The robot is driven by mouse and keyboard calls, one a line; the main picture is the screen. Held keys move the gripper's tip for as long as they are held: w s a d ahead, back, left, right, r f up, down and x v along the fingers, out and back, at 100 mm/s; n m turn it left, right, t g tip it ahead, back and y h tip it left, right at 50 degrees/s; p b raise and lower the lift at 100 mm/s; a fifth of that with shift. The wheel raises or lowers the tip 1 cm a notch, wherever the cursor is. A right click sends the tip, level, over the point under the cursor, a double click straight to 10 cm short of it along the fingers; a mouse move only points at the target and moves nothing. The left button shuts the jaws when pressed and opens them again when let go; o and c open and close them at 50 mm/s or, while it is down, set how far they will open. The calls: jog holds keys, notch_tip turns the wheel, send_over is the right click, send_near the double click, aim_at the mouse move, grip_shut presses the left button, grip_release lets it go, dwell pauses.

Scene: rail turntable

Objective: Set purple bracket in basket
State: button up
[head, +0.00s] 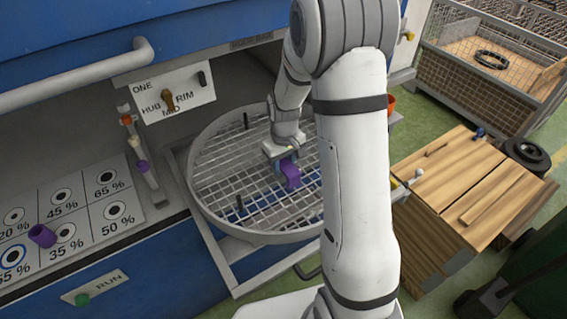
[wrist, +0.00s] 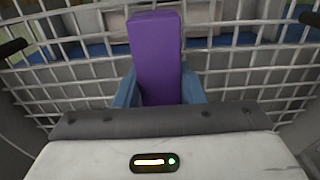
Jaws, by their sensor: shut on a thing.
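The purple bracket (head: 290,173) is held in my gripper (head: 280,158) over the round wire basket (head: 203,198). In the wrist view the purple bracket (wrist: 156,55) stands out from between the two blue fingers of my gripper (wrist: 157,92), which are shut on it. The basket's grid (wrist: 80,72) lies behind the bracket in the wrist view. I cannot tell whether the bracket touches the grid. Part of the basket's right side is hidden by my arm.
Dark upright pegs (head: 240,204) stand in the basket. A panel with percent marks (head: 75,215) and a purple knob (head: 42,236) is at the left. A selector plate (head: 185,92) marked HUB, MID and RIM is above. A wooden crate (head: 465,195) stands at the right.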

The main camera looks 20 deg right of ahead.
aim_at(284, 162)
jog(key=shift+f, duration=0.15)
jog(key=o, duration=1.2)
notch_tip(284, 162, up, 12)
jog(key=s+r+m+t, duration=0.1)
jog(key=s+r, duration=0.2)
jog(key=s, duration=0.7)
jog(key=s+r+m+t, duration=0.2)
jog(key=s+r, duration=0.2)
jog(key=s, duration=0.6)
jog(key=shift+s+r+m+b, duration=0.25)
jog(key=shift+s+m+b, duration=0.05)
jog(key=shift+s, duration=0.1)
